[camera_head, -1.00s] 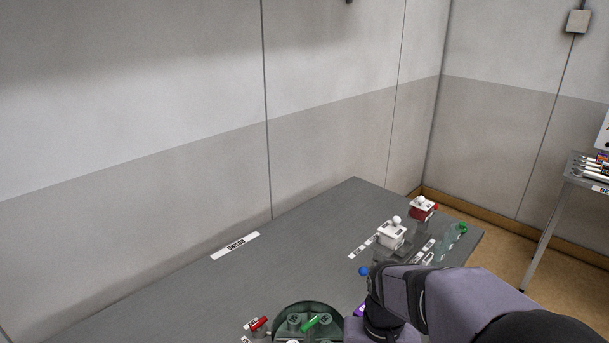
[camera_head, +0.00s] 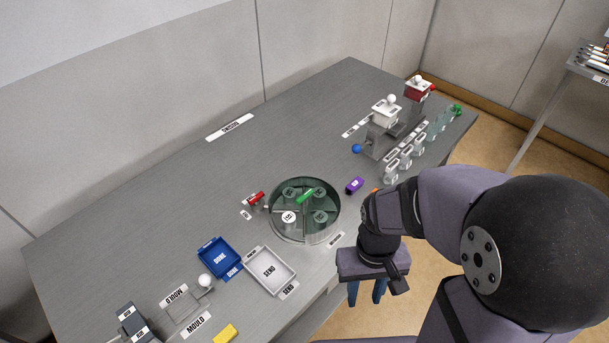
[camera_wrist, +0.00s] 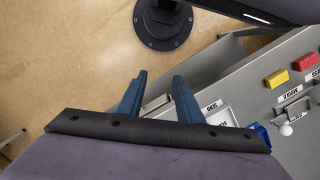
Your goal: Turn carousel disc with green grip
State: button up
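The carousel disc (camera_head: 305,209) is a round, dark green, see-through disc on the grey table, with several round pieces in it. Its green grip (camera_head: 306,195) is a small bright green bar near the middle of the disc. My gripper (camera_head: 366,292) hangs to the right of and nearer than the disc, past the table's front edge, with its blue fingers pointing down. In the wrist view my gripper (camera_wrist: 158,97) has its two blue fingers apart with nothing between them. The disc does not show in the wrist view.
A purple block (camera_head: 354,185) and a red handle (camera_head: 255,198) lie beside the disc. A blue tray (camera_head: 219,257) and a white tray (camera_head: 270,271) stand at its lower left. White-knobbed fixtures (camera_head: 385,111) stand at the back right.

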jog(key=w+a+f, duration=0.3)
jog(key=w+a, duration=0.1)
jog(key=w, duration=0.6)
jog(key=m+t+y, duration=0.1)
jog(key=m+t, duration=0.2)
send_near(304, 195)
jog(key=s+f, duration=0.1)
jog(key=s+d+f, duration=0.1)
jog(key=f, duration=0.1)
jog(key=s+d+f, duration=0.1)
jog(key=f, duration=0.1)
jog(key=shift+s, duration=0.2)
jog(key=shift+w+a+r+m+y, duration=0.2)
jog(key=shift+w+r+m, duration=0.45)
jog(key=shift+m, duration=0.5)
jog(key=shift+w+a+r+m+y, duration=0.1)
jog(key=shift+w+a+r+m, duration=0.25)
jog(key=shift+r+m, duration=0.65)
jog(key=shift+w+a+r+m+y, duration=0.15)
jog(key=shift+w+r+m, duration=0.4)
jog(key=shift+m, duration=0.8)
jog(key=shift+f, duration=0.2)
